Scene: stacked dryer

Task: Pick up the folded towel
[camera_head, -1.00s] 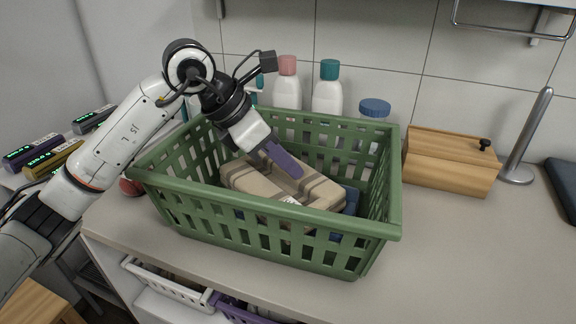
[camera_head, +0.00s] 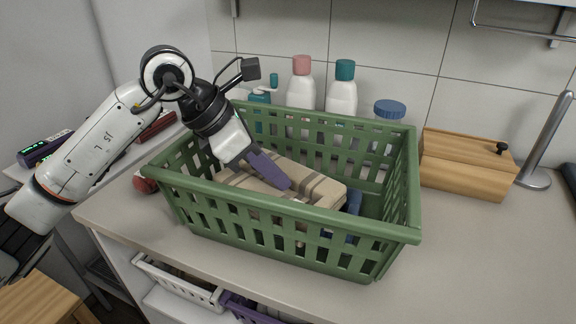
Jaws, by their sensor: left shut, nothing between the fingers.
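A folded beige towel with brown stripes (camera_head: 318,188) lies inside the green basket (camera_head: 290,213) on the counter. My left gripper (camera_head: 285,184) reaches down into the basket from the upper left. Its purple-grey fingers are together with nothing between them, over the towel's left and middle part. I cannot tell whether they touch the towel. The fingers hide some of the towel, and the basket's front wall hides its lower part. Something dark blue (camera_head: 354,201) lies beside the towel's right end. My right gripper is not in view.
Behind the basket stand a pink-capped bottle (camera_head: 301,88), a teal-capped bottle (camera_head: 342,92) and a blue-lidded jar (camera_head: 389,112). A wooden box (camera_head: 466,165) and a metal stand (camera_head: 545,145) are at right.

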